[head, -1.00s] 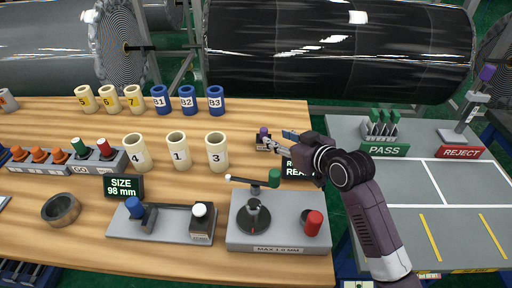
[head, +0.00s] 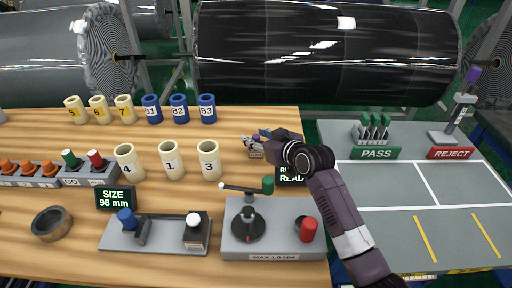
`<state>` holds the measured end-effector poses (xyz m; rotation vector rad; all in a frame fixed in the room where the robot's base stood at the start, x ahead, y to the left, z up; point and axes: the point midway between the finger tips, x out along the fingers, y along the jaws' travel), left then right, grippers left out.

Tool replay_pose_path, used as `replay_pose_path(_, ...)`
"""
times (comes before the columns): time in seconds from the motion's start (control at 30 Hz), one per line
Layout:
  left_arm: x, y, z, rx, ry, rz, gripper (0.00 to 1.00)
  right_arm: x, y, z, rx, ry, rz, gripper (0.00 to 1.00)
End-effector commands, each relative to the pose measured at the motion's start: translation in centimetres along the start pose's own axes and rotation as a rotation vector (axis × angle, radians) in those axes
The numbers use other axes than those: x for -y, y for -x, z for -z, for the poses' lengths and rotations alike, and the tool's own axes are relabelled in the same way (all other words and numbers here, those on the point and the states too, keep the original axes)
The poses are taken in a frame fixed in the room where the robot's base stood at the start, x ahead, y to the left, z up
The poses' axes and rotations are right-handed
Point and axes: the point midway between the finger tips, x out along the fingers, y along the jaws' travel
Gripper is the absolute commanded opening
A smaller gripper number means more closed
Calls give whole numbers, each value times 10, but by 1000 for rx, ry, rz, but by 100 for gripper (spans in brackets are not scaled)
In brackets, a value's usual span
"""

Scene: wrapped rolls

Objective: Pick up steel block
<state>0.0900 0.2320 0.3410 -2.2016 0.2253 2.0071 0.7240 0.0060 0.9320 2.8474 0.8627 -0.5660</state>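A small block (head: 256,154), which looks like the steel block, sits on the wooden table behind the dial gauge stand, partly hidden by my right gripper. My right gripper (head: 250,142) reaches in from the right, with its fingertips at the top of the block. It is too small to tell whether the fingers are open or closed on it. My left gripper is not in view.
Cream cups (head: 209,161) stand to the left, and blue cups (head: 207,108) behind. The grey PASS/REJECT table (head: 395,185) is at right, its marked areas empty.

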Motion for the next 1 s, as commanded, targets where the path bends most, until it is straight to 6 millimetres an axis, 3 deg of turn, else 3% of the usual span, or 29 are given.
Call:
replay_pose_path(0.27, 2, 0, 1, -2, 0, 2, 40, 0, -2, -1, 1, 0, 0, 39)
replay_pose_path(0.6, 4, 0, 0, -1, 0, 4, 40, 0, -2, -1, 1, 0, 0, 1)
replay_pose_path(1.0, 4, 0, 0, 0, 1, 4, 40, 0, -1, 3, -5, 1, -1, 0)
